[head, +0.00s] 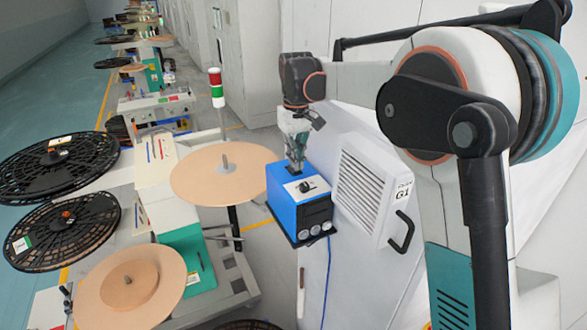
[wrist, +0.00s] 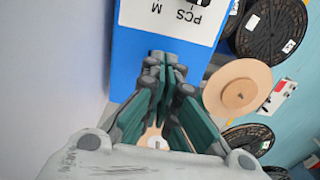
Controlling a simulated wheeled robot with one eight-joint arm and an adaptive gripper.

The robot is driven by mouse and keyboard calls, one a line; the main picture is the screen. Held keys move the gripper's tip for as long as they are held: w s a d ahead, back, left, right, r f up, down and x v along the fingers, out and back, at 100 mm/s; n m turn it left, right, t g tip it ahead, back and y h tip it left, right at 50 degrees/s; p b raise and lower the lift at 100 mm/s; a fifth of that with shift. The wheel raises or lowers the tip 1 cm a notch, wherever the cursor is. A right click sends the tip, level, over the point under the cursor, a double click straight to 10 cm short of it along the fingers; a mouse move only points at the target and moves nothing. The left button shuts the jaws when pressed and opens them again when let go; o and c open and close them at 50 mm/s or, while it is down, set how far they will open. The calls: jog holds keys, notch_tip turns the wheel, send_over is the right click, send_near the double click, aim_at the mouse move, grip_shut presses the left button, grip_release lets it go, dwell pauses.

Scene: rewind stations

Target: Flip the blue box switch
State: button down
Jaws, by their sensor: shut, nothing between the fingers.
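The blue box (head: 296,203) is mounted beside the white machine cabinet in the head view. Its top carries a white label plate with a black rotary switch (head: 305,187), and dark dials show on its front. My gripper (head: 297,168) is shut and empty, pointing down at the back edge of the box's top, just behind the switch. In the wrist view the blue box (wrist: 128,62) fills the upper middle, with a white label reading "PCS M". The fingertips of my gripper (wrist: 168,62) lie over the blue face below that label. Whether they touch the box I cannot tell.
A tan disc (head: 205,185) on a spindle stands left of the box, with another tan reel (head: 130,285) lower left. Black reels (head: 62,230) lie farther left. The white cabinet with a vent and black handle (head: 402,232) is close on the right. A red-green signal lamp (head: 216,88) stands behind.

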jog(key=shift+f+b, duration=0.55)
jog(key=shift+f, duration=0.35)
dwell(0.3)
jog(key=shift+r, duration=0.1)
jog(key=shift+r+p, duration=1.95)
jog(key=shift+r, duration=1.5)
jog(key=shift+f, duration=0.1)
